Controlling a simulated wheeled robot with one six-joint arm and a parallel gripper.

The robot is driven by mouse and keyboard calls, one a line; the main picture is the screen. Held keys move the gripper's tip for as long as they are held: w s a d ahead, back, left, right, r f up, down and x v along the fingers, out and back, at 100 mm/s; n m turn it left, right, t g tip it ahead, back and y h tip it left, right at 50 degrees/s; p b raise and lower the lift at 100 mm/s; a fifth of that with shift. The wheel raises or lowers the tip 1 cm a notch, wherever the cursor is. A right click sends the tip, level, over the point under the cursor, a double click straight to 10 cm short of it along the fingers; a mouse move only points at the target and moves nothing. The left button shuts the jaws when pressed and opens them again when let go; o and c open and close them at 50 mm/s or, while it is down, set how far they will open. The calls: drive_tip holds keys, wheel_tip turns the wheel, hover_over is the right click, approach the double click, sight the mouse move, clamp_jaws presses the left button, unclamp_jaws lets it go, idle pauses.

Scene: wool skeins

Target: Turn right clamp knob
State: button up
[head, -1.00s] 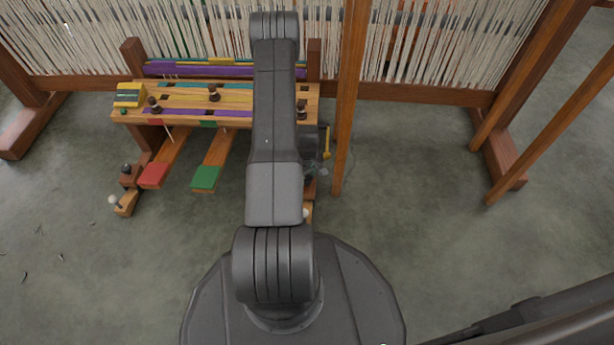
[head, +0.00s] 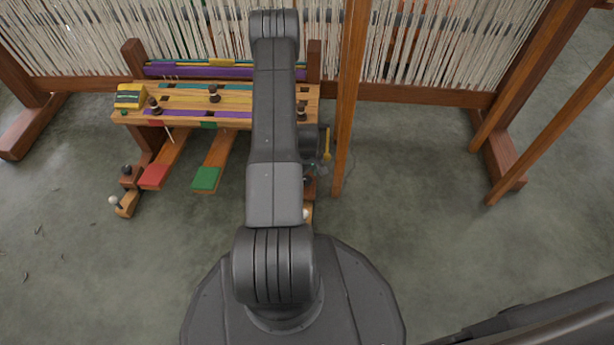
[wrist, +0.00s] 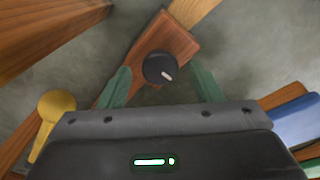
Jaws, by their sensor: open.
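The right clamp's dark round knob (wrist: 158,68) carries a short white mark that slants down to the right. It sits on a reddish-brown wooden block (wrist: 178,38). My gripper (wrist: 161,72) is open, its two green fingers on either side of the knob in the wrist view, with gaps between. I cannot tell whether the fingertips reach down to the knob's height. In the head view my arm hides most of the right clamp; a sliver of its wood (head: 309,187) shows. The left clamp's dark knob (head: 126,170) stands on a similar block.
A yellow round-headed part (wrist: 57,105) is close left of my gripper. The wooden bench (head: 180,117) with coloured strips, red (head: 153,176) and green (head: 206,178) pedals and a loom post (head: 350,120) stand nearby.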

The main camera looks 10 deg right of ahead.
wheel_tip(320, 180, up, 13)
drive_tip(key=p, duration=0.4)
drive_tip(key=shift+f, duration=0.15)
wheel_tip(320, 180, down, 14)
drive_tip(key=b, duration=0.5)
drive_tip(key=shift+r, duration=0.25)
